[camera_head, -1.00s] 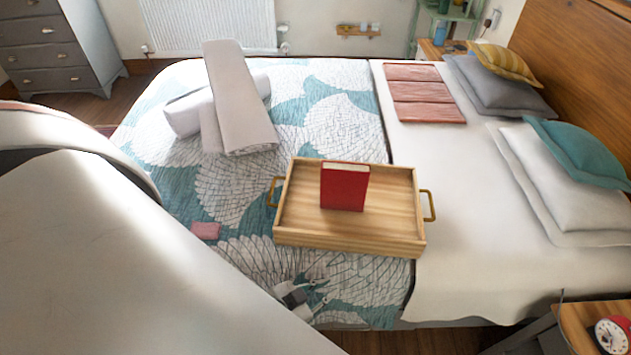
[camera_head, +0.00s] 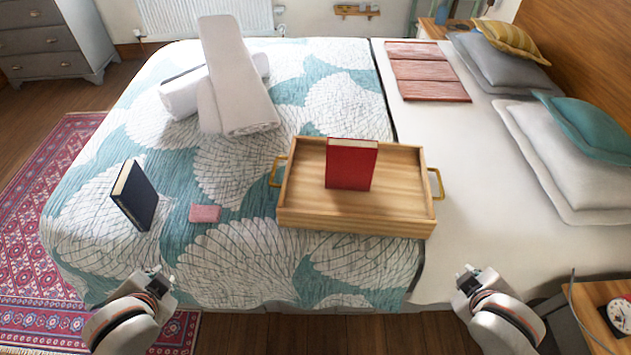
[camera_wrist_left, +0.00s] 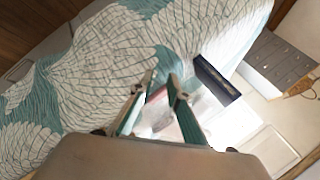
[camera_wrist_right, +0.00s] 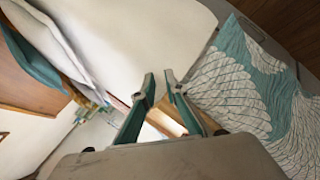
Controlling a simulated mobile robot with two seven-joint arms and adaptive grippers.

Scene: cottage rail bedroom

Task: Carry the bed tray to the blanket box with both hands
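The wooden bed tray (camera_head: 405,205) lies flat on the bed, across the edge between the patterned quilt and the white sheet. It has brass handles at its left (camera_head: 276,171) and right (camera_head: 437,183) ends. A red book (camera_head: 351,165) stands upright inside it. My left gripper (camera_head: 165,280) is open and empty at the bed's near edge, left of the tray and apart from it. My right gripper (camera_head: 470,278) is open and empty below the tray's right end, also apart. Both finger pairs show a gap in the wrist views. I cannot identify the blanket box in any view.
A dark book (camera_head: 134,196) stands on the quilt at left, beside a pink item (camera_head: 205,214). Rolled white towels (camera_head: 235,80) lie farther back. Folded pink cloth (camera_head: 425,72) and pillows (camera_head: 575,165) are at right. A bedside table (camera_head: 592,300) stands near right; a rug (camera_head: 55,215) covers the left floor.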

